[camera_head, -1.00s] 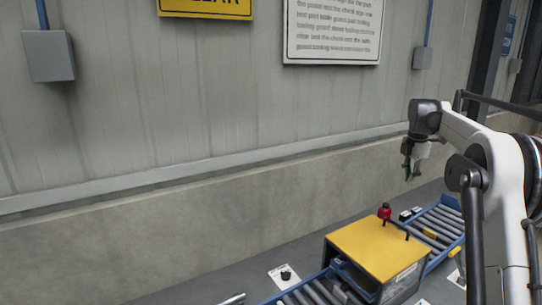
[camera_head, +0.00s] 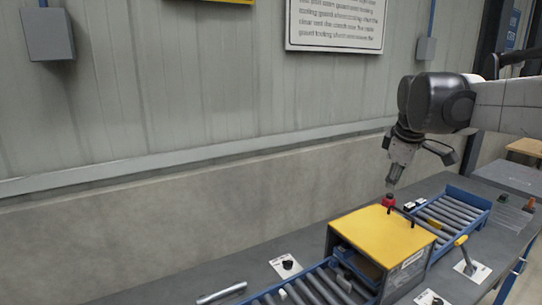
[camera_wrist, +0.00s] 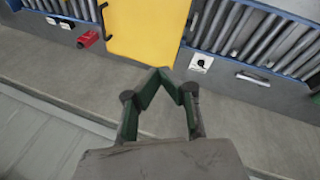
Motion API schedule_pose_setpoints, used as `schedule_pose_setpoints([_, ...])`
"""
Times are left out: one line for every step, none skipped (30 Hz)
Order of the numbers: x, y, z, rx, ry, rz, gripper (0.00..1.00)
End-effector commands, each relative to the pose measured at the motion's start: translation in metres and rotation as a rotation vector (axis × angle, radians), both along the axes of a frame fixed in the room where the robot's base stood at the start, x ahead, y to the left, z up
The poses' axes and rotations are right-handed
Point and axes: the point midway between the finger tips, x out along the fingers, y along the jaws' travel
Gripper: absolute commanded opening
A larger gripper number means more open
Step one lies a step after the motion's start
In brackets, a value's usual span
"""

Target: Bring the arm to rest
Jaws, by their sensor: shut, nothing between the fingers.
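My gripper (camera_head: 393,185) hangs from my arm at the right of the head view, above and behind the yellow-topped box (camera_head: 382,236). In the wrist view my gripper (camera_wrist: 160,72) shows two green fingers that meet at their tips, with nothing between them. The yellow top (camera_wrist: 147,28) lies beyond the fingertips in that view. The gripper appears clear of the box and of the bench.
Roller conveyors run out from both sides of the box, one at the right (camera_head: 452,212) and one at the front left (camera_head: 318,290). A black knob (camera_head: 287,264) sits on a white plate. A grey wall stands behind the bench.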

Motion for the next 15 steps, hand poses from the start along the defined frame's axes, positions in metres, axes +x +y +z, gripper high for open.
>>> schedule_pose_setpoints([-0.017, 0.009, -0.007, 0.016, -0.015, -0.034, 0.0])
schedule_pose_setpoints([-0.025, 0.013, -0.01, 0.028, -0.024, -0.058, 0.0])
schedule_pose_setpoints([-0.036, 0.019, -0.014, 0.043, -0.037, -0.089, 0.0])
schedule_pose_setpoints([-0.044, 0.023, -0.018, 0.055, -0.048, -0.113, 0.0])
schedule_pose_setpoints([-0.053, 0.027, -0.021, 0.067, -0.057, -0.136, 0.0])
schedule_pose_setpoints([-0.064, 0.032, -0.027, 0.082, -0.069, -0.168, 0.0])
schedule_pose_setpoints([-0.073, 0.036, -0.031, 0.096, -0.078, -0.191, 0.0])
schedule_pose_setpoints([-0.081, 0.04, -0.035, 0.108, -0.088, -0.215, 0.0])
schedule_pose_setpoints([-0.092, 0.045, -0.041, 0.126, -0.1, -0.245, 0.0])
schedule_pose_setpoints([-0.101, 0.048, -0.046, 0.139, -0.108, -0.269, 0.0])
schedule_pose_setpoints([-0.109, 0.051, -0.051, 0.153, -0.117, -0.292, 0.0])
schedule_pose_setpoints([-0.12, 0.056, -0.058, 0.171, -0.129, -0.321, 0.0])
schedule_pose_setpoints([-0.129, 0.059, -0.064, 0.185, -0.138, -0.344, 0.0])
schedule_pose_setpoints([-0.137, 0.062, -0.07, 0.2, -0.146, -0.367, 0.0])
schedule_pose_setpoints([-0.148, 0.066, -0.078, 0.22, -0.157, -0.397, 0.0])
